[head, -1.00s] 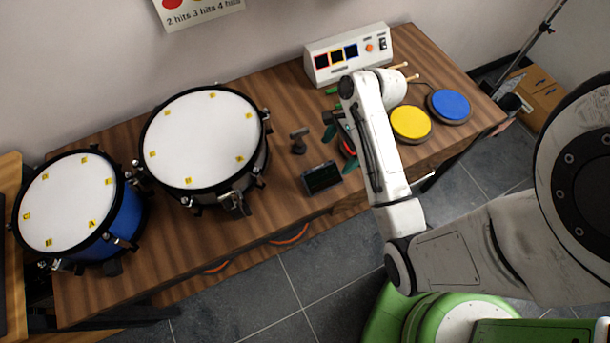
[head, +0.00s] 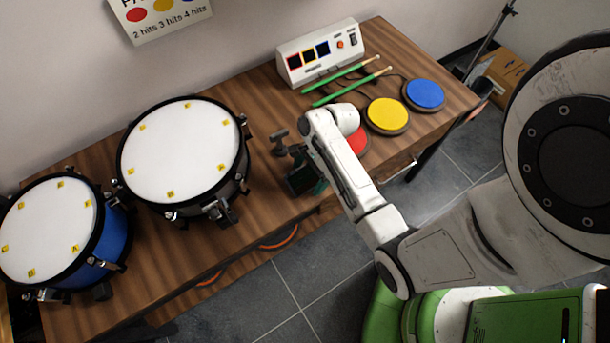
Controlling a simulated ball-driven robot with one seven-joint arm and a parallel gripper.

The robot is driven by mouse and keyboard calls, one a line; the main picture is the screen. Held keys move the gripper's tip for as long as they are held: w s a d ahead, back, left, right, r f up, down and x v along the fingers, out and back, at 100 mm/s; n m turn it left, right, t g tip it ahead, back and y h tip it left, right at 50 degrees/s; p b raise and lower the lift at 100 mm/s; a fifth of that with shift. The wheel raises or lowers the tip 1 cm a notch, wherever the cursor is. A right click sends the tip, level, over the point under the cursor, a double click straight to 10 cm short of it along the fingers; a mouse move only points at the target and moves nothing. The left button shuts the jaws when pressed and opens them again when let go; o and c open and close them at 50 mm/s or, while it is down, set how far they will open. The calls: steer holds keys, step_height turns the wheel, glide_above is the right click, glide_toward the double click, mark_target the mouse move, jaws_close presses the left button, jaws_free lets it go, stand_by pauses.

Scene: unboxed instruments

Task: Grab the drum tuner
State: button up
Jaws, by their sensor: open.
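A small dark box with a screen (head: 301,180), which looks like the drum tuner, lies near the front edge of the wooden table. Part of it is hidden by my gripper (head: 309,169), which is open over its right side. I cannot tell whether the fingers touch it. A small dark T-shaped tool (head: 279,141) stands just behind and left of the box, apart from my gripper.
A white drum (head: 180,150) and a blue drum (head: 50,230) stand to the left. Red (head: 357,141), yellow (head: 387,115) and blue (head: 425,94) pads lie to the right. Green drumsticks (head: 345,88) lie before a white control box (head: 321,55).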

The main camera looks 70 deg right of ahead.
steer(key=c, duration=1.2)
steer(key=shift+o, duration=0.2)
steer(key=shift+r, duration=0.2)
